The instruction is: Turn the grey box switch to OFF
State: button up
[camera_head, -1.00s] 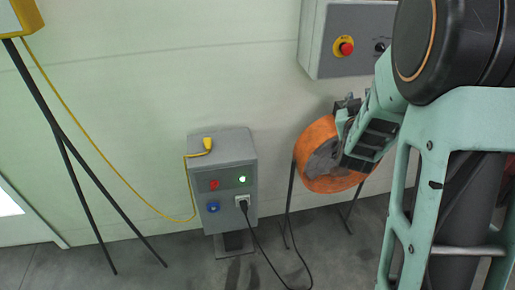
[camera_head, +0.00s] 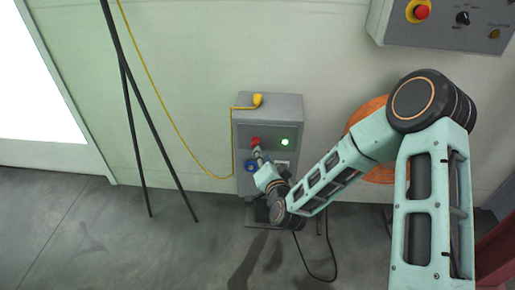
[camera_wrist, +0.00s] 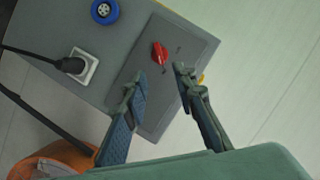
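The grey box (camera_head: 275,108) stands on a short post in the middle of the head view. Its red rotary switch (camera_head: 255,141) sits at the upper left of the front. In the wrist view the red switch (camera_wrist: 159,53) lies on a darker grey panel, with small markings too blurred to read. My gripper (camera_head: 258,156) is at the box front, just below the switch in the head view. In the wrist view my gripper (camera_wrist: 160,82) is open, its two fingers apart and empty. The switch shows just beyond the gap between the fingertips; I cannot tell whether they touch it.
A lit green lamp (camera_head: 285,142) is right of the switch. A blue socket (camera_wrist: 105,11) and a white socket with a black plug (camera_wrist: 76,66) are on the box face. A control cabinet (camera_head: 392,25) hangs upper right.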

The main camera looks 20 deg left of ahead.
aim_at(257, 143)
jog(key=b+x, duration=0.1)
jog(key=x, duration=0.8)
jog(key=shift+w, duration=0.1)
jog(key=shift+c, duration=0.5)
grip_shut()
